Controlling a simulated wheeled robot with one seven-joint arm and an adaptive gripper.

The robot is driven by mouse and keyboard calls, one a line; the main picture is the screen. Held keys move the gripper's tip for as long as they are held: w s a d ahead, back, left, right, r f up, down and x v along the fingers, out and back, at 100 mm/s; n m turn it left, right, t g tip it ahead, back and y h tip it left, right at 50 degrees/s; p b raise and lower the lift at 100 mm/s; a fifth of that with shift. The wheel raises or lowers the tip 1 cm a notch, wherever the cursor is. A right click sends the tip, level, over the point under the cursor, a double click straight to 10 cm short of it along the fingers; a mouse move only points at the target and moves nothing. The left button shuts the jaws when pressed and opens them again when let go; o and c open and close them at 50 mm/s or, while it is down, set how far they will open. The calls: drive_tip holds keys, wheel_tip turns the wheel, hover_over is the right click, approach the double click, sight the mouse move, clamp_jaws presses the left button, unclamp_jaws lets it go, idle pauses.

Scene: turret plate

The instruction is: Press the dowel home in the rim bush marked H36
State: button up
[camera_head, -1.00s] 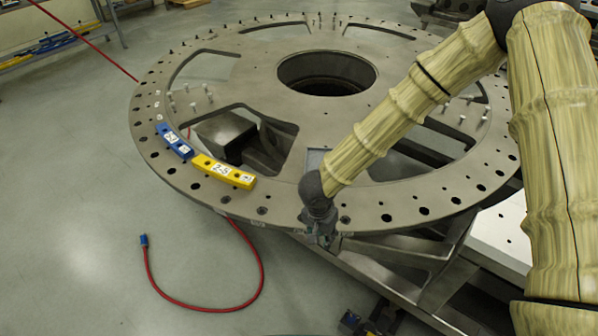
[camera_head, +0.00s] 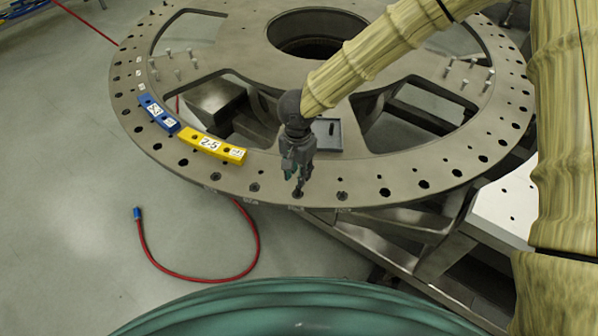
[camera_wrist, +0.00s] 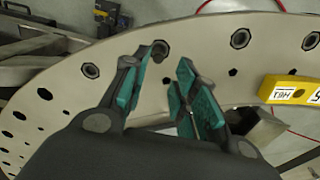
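The rim of the round steel turret plate (camera_head: 400,172) carries several hexagonal bushes. My gripper (camera_head: 299,188) points down at one bush (camera_head: 298,195) on the near rim. In the wrist view my gripper (camera_wrist: 168,70) is open, its green pads apart on either side of that bush (camera_wrist: 161,48). A short dark round shape shows at the bush between the fingertips; I cannot tell whether it is the dowel or how deep it sits. Neighbouring bushes show left (camera_wrist: 90,70) and right (camera_wrist: 240,38). Marks on the rim edge are too small to read, so H36 is not confirmed.
A yellow labelled block (camera_head: 213,146) and a blue one (camera_head: 158,114) lie on the rim to the left. A small grey tray (camera_head: 327,135) sits behind my gripper. Upright pins (camera_head: 466,72) stand on the plate. A red hose (camera_head: 200,280) lies on the floor.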

drive_tip(key=shift+s+f+b, duration=0.2)
drive_tip(key=shift+f+b, duration=0.3)
drive_tip(key=shift+b, duration=0.05)
drive_tip(key=shift+s+f+b, duration=0.15)
drive_tip(key=shift+f+b, duration=0.3)
drive_tip(key=shift+b, duration=0.1)
drive_tip(key=shift+w+f+p, duration=0.2)
drive_tip(key=shift+f+p, duration=0.1)
drive_tip(key=shift+f, duration=0.65)
drive_tip(key=shift+s+f, duration=0.1)
drive_tip(key=shift+f, duration=0.5)
clamp_jaws()
